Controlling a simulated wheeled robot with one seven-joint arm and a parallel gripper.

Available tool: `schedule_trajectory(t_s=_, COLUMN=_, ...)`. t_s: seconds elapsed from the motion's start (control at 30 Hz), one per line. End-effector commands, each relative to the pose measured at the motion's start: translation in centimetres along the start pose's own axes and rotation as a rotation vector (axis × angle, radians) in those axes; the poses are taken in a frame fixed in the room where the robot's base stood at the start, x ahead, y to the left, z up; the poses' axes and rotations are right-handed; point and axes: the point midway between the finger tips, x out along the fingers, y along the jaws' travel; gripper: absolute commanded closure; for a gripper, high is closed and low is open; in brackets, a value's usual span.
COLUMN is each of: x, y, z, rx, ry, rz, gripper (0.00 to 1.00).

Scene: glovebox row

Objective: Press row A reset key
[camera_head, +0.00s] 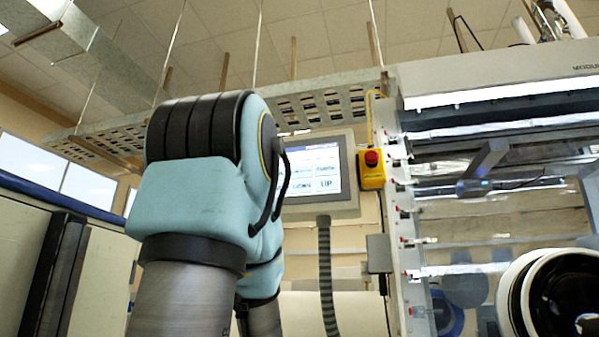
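No key with a readable row A reset label shows. A control screen (324,172) in a grey frame hangs in the middle of the view. It has several light on-screen buttons, and one at its lower right reads UP (325,184). My teal and grey arm (207,195) stands close in front and covers the screen's left part. A yellow box with a red mushroom button (371,158) is mounted just right of the screen. My gripper is not in view.
A glovebox (500,85) with a clear front and a round black-and-white port (562,295) fills the right side. A ribbed grey conduit (326,270) hangs below the screen. A perforated tray (325,105) runs overhead. Pale cabinets (25,250) stand at left.

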Motion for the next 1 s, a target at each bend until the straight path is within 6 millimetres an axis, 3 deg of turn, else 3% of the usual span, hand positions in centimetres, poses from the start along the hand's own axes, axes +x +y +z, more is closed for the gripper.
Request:
schedule_trajectory(t_s=0.07, x=0.00, y=0.00, z=0.00, rx=0.000, ry=0.000, rz=0.000, gripper=0.41)
schedule_trajectory(t_s=0.6, x=0.00, y=0.00, z=0.00, rx=0.000, ry=0.000, rz=0.000, gripper=1.00)
schedule_trajectory(t_s=1.0, x=0.00, y=0.00, z=0.00, rx=0.000, ry=0.000, rz=0.000, gripper=1.00)
